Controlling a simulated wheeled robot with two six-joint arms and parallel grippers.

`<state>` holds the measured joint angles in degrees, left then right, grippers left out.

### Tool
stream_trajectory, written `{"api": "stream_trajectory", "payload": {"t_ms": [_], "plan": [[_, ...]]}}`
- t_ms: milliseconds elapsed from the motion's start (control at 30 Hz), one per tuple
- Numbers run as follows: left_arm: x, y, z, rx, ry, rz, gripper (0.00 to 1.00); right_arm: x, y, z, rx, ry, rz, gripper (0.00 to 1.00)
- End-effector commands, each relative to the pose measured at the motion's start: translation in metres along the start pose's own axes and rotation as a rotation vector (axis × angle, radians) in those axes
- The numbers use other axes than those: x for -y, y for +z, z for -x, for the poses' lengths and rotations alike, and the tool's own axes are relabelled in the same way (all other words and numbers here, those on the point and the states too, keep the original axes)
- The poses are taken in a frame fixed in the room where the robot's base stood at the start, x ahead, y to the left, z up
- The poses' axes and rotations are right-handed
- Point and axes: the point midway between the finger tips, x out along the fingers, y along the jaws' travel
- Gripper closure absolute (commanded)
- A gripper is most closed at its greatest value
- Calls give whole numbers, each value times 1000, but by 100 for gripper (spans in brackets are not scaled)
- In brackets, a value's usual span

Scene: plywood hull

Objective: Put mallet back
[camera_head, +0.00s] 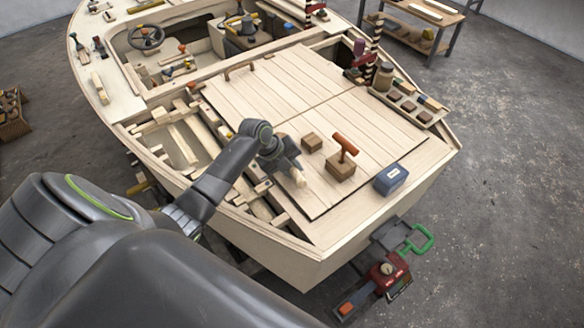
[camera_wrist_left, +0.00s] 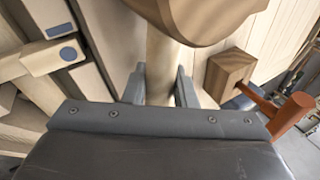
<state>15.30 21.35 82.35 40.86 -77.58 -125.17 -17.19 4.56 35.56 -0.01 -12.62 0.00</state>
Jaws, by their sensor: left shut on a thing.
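My left gripper (camera_head: 287,160) is over the near left part of the boat's plank deck. In the left wrist view its two fingers (camera_wrist_left: 161,82) are shut on the pale wooden handle of the mallet (camera_wrist_left: 163,58). The mallet's broad, rounded brown head is beyond the fingers at the top of that view, partly cut off by the frame edge. In the head view only a small pale end (camera_head: 299,178), seemingly of the mallet, shows below the gripper. I cannot tell whether the mallet touches the deck. My right gripper is not in view.
A wooden block with an orange T-handle (camera_head: 342,167) stands right of the gripper. A smaller brown block (camera_head: 311,142) and a blue box (camera_head: 391,180) are nearby. Open hull framing (camera_head: 187,145) lies left of the deck. The far deck planks (camera_head: 270,90) are clear.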

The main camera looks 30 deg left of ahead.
Motion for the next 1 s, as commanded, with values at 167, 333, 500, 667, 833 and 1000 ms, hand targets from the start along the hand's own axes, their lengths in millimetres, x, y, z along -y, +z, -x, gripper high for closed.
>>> {"api": "stream_trajectory", "payload": {"t_ms": [167, 333, 500, 667, 833, 1000], "plan": [[0, 0, -1, 1, -2, -1, 64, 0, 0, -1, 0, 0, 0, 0], [0, 0, -1, 0, -1, -1, 50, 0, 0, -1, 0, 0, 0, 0], [-2, 0, -2, -1, 2, 2, 50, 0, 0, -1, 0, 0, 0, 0], [-2, 1, 6, 2, 1, 0, 50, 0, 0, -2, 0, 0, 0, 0], [-2, 1, 32, 4, 1, -3, 50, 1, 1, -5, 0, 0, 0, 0], [-2, 2, 70, 8, 0, -6, 50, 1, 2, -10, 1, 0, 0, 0]]}}
